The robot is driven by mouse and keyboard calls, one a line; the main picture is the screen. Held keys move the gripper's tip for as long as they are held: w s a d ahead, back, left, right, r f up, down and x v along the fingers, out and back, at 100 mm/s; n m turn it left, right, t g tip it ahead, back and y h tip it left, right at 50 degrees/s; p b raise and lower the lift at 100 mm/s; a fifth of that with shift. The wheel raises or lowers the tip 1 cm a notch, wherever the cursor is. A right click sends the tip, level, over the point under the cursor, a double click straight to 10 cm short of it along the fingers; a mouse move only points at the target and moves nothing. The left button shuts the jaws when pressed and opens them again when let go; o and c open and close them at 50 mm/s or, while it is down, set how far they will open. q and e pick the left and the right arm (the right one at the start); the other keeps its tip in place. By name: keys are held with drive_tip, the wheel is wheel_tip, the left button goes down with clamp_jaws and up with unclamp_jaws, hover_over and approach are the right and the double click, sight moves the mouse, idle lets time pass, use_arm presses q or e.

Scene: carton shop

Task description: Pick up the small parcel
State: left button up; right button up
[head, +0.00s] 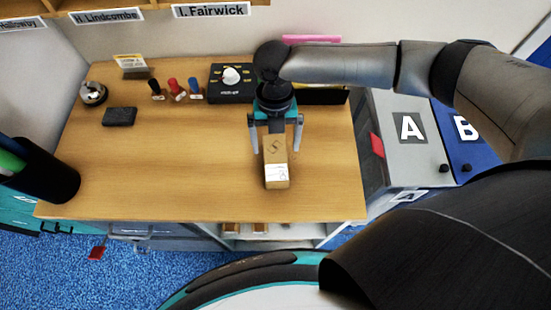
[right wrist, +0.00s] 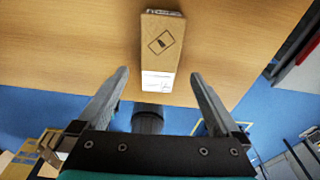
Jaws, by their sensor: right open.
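The small parcel (head: 275,160) is a brown box with a white label and a dark printed mark. It lies on the wooden table near its front right part. It also shows in the right wrist view (right wrist: 161,48), beyond the fingertips. My right gripper (head: 276,140) is open, above the parcel's far end in the head view, with one finger on each side of it. In the right wrist view the open fingers (right wrist: 158,75) are spread wider than the parcel, with nothing held between them. My left gripper is not in view.
Stamps (head: 176,89), a black box with a white knob (head: 231,83), a dark block (head: 119,116) and a bell (head: 93,93) stand along the table's back and left. Bins A (head: 400,160) and B (head: 466,150) stand right.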

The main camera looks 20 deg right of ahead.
sight(275, 157)
drive_tip(key=shift+s+a+f, duration=0.1)
drive_tip(key=shift+s+f, duration=0.1)
drive_tip(key=shift+f, duration=1.55)
drive_tip(key=shift+s+f, duration=0.15)
drive_tip(key=shift+f, duration=1.55)
drive_tip(key=c, duration=1.5)
